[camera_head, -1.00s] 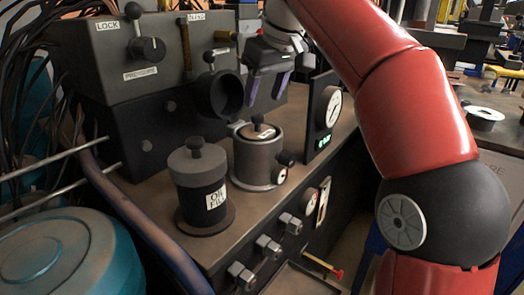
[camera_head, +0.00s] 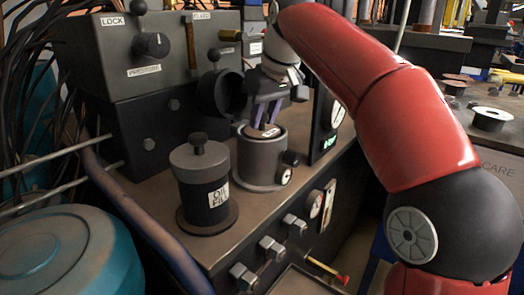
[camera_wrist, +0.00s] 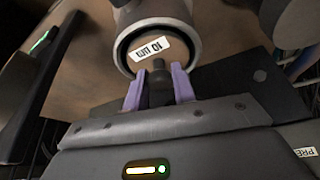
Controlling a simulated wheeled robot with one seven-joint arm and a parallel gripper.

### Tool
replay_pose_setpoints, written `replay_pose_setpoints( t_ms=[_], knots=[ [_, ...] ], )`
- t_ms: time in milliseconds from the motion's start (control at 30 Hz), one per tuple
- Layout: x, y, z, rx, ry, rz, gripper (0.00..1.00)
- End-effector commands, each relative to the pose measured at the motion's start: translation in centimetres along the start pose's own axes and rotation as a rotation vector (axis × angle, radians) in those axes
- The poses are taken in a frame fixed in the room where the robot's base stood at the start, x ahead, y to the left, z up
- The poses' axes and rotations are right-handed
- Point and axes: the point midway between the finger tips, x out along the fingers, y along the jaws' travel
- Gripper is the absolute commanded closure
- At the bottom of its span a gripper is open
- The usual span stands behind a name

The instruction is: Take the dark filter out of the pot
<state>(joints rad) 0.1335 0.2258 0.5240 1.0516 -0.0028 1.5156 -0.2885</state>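The pot (camera_head: 262,163) is a grey metal cylinder on the brown bench, and its round rim (camera_wrist: 190,52) shows in the wrist view. The dark filter sits inside it; its top bears a white "10 UM" label (camera_wrist: 150,48), and a dark knob (camera_wrist: 160,92) stands up from it. My gripper (camera_head: 264,124) points down over the pot. Its two purple fingers are on either side of the knob, close in against it, and appear shut on it. In the wrist view my gripper (camera_wrist: 158,72) hides part of the filter. The filter's lower body is hidden in the pot.
A dark "OIL FILL" canister (camera_head: 204,190) stands left of the pot. A black round cup (camera_head: 222,93) on the control box is close behind. Valves line the bench front. A teal drum (camera_head: 60,255) is at lower left.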

Motion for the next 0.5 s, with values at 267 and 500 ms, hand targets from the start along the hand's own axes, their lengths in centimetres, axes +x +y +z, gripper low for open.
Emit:
replay_pose_setpoints(
  t_ms=[267, 500],
  knots=[
    [-0.01, 0.01, 0.00, 0.000, 0.000, 0.000, 1.00],
    [-0.09, 0.00, -0.03, 0.000, 0.002, 0.001, 1.00]
  ],
)
